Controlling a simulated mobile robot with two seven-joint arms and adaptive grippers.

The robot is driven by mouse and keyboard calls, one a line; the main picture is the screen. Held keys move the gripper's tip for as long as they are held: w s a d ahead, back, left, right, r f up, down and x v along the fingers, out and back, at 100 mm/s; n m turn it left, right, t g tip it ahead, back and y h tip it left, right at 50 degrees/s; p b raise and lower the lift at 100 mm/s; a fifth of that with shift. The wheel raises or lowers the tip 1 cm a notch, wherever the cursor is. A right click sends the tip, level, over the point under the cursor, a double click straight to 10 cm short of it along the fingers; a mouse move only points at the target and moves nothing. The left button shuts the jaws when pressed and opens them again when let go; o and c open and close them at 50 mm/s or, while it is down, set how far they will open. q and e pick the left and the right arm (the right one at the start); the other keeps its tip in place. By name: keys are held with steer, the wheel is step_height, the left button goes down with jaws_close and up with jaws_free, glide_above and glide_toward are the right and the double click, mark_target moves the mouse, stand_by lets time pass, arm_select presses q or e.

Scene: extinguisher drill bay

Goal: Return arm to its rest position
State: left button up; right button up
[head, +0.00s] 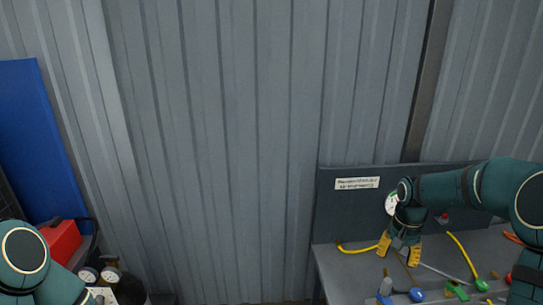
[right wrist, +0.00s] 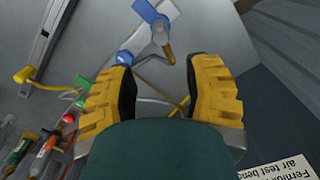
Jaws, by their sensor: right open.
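My right arm (head: 460,188) reaches in from the right over the grey bench (head: 335,272). My right gripper (head: 399,256) points down above the bench, close to its back panel (head: 334,212). In the right wrist view its yellow-padded fingers (right wrist: 163,75) are spread, with nothing held between them. A grey and blue fitting with a brown tip (right wrist: 163,43) shows beyond the fingertips. My left arm shows only as a rounded link (head: 25,252) at the lower left; its gripper is out of view.
The bench holds yellow hoses (head: 460,252), a blue knob (head: 417,294), a green knob (head: 482,285) and a blue-marked bottle (head: 385,287). A round gauge (head: 391,204) is at the panel, partly behind my arm. A red box (head: 62,241) and dark cylinders stand at left.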

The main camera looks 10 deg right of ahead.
steer(key=a+f+n+t+y, duration=0.1)
steer(key=a+f+n+y, duration=0.25)
steer(key=a+f, duration=1.25)
steer(key=s+a+f+n, duration=0.1)
steer(key=s+a+f, duration=0.3)
steer(key=s+a, duration=0.3)
steer(key=s+a+f+n+t, duration=0.1)
steer(key=s+a+f+n, duration=0.1)
steer(key=s+a, duration=0.4)
steer(key=a+f, duration=0.1)
steer(key=a, duration=0.1)
steer(key=shift+s+a+f, duration=0.4)
steer(key=shift+y, duration=0.25)
